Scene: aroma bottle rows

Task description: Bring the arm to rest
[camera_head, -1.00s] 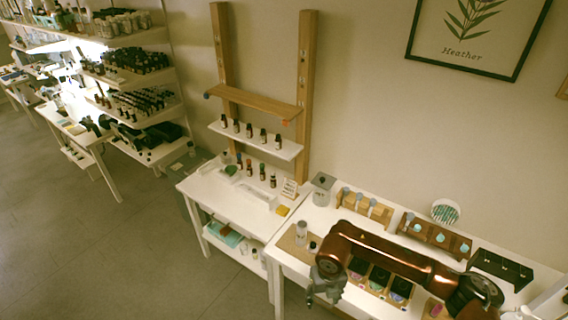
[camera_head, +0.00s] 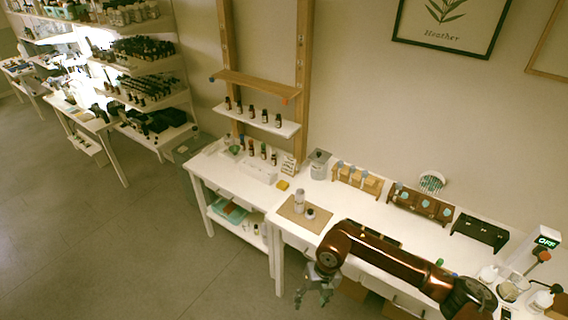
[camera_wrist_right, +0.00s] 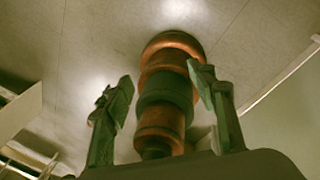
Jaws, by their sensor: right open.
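My right arm (camera_head: 385,262), copper-coloured, reaches in from the lower right in the head view and bends down at its left end. My right gripper (camera_head: 316,292) hangs below that bend, in front of the white table's front edge and clear of the floor. In the right wrist view its two grey-green fingers (camera_wrist_right: 163,88) stand apart, with nothing visibly held. My left arm and gripper are not in view.
The white table (camera_head: 345,207) carries a brown mat (camera_head: 299,214) with a white bottle, wooden holders (camera_head: 357,182), a black rack (camera_head: 480,232) and glassware at the right. A lower side table (camera_head: 222,175) with a bottle shelf stands left. Open floor (camera_head: 150,245) lies left of the gripper.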

